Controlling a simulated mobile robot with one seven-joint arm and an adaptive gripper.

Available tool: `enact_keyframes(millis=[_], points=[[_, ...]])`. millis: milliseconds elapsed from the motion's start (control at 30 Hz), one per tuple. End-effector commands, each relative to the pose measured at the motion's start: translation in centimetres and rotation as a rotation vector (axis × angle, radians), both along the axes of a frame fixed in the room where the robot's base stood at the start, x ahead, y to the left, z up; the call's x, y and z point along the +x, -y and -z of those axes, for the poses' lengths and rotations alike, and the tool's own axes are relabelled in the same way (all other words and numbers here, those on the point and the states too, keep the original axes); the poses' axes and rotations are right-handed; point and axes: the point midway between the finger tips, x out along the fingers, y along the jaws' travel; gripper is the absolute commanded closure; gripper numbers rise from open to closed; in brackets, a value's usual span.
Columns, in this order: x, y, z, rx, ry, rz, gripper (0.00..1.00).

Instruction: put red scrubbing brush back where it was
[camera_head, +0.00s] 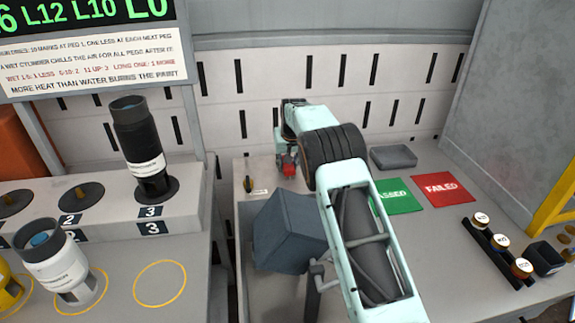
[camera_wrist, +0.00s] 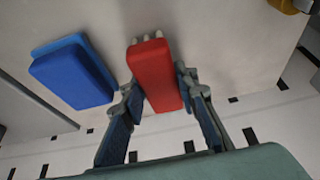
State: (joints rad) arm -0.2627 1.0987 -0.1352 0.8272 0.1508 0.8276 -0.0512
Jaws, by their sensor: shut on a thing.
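The red scrubbing brush (camera_wrist: 153,62) is a red block with pale bristle tufts at one end. In the wrist view it lies between the two fingers of my gripper (camera_wrist: 158,92), which is shut on it. In the head view a small part of the red brush (camera_head: 289,168) shows below my gripper (camera_head: 286,153), near the back of the bench by the slotted wall. I cannot tell whether the brush touches the bench. A blue block (camera_wrist: 72,72) lies beside the red brush in the wrist view; I cannot make it out in the head view.
A grey pad (camera_head: 394,157), the green PASSED mat (camera_head: 402,196) and the red FAILED mat (camera_head: 441,189) lie to the right. Numbered pegs and a black cylinder (camera_head: 136,140) stand at left.

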Motion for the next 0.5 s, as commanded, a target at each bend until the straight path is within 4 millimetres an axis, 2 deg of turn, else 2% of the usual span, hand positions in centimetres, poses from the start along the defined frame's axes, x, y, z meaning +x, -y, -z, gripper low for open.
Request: enact_keyframes(millis=[67, 100, 233, 500], points=[[-0.01, 0.01, 0.34, 0.000, 0.000, 0.000, 0.95], [-0.01, 0.01, 0.38, 0.000, 0.000, 0.000, 0.71], [-0.02, 0.02, 0.31, 0.000, -0.001, 0.000, 0.57], [-0.01, 0.03, 0.27, 0.000, 0.000, 0.000, 0.55]])
